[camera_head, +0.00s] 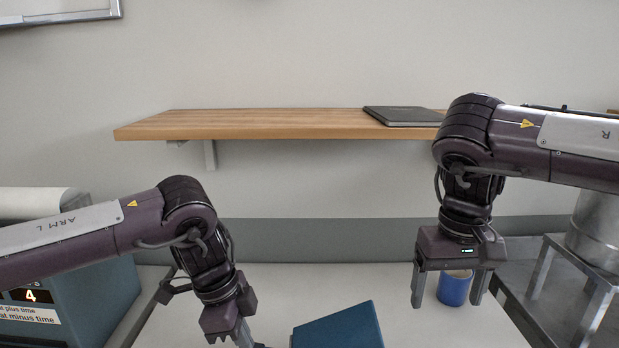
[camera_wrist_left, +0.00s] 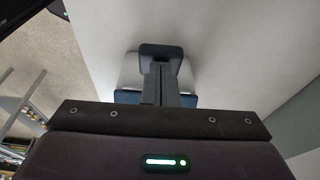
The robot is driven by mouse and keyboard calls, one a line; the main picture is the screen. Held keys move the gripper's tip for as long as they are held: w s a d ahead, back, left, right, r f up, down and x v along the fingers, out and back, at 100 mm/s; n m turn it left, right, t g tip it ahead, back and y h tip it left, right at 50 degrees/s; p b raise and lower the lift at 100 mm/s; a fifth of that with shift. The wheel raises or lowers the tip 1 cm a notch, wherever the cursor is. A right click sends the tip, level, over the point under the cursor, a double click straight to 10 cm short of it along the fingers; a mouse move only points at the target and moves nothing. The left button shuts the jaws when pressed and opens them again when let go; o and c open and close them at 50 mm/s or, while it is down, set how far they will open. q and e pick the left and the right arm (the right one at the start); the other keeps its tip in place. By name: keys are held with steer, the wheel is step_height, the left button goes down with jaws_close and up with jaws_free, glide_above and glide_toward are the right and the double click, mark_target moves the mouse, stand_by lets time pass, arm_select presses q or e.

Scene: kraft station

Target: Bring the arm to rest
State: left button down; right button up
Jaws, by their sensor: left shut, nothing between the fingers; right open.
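My left gripper (camera_head: 244,337) hangs low over the white table (camera_head: 400,330), tilted down, at the lower middle of the head view. Its fingers are together and empty. In the left wrist view the shut left gripper (camera_wrist_left: 160,88) points at a dark blue and pale thing, partly hidden behind the fingers. My right gripper (camera_head: 448,298) points down at the right of the head view, its two fingers wide apart. A blue mug (camera_head: 453,292) shows between and behind those fingers; I cannot tell how near they are to it.
A blue box-like thing (camera_head: 340,328) stands right of my left gripper. A teal unit (camera_head: 95,295) with a lit display is at the left. A metal pot (camera_head: 596,230) on a stand (camera_head: 577,262) is at the right. A wooden shelf (camera_head: 270,124) holds a dark flat case (camera_head: 402,116).

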arm_select(q)
steer(key=shift+d+r, duration=0.35)
steer(key=shift+r, duration=0.4)
steer(key=d+v, duration=0.1)
steer(key=v, duration=0.6)
steer(key=shift+d+r, duration=0.15)
steer(key=shift+d, duration=0.15)
stand_by(0.6)
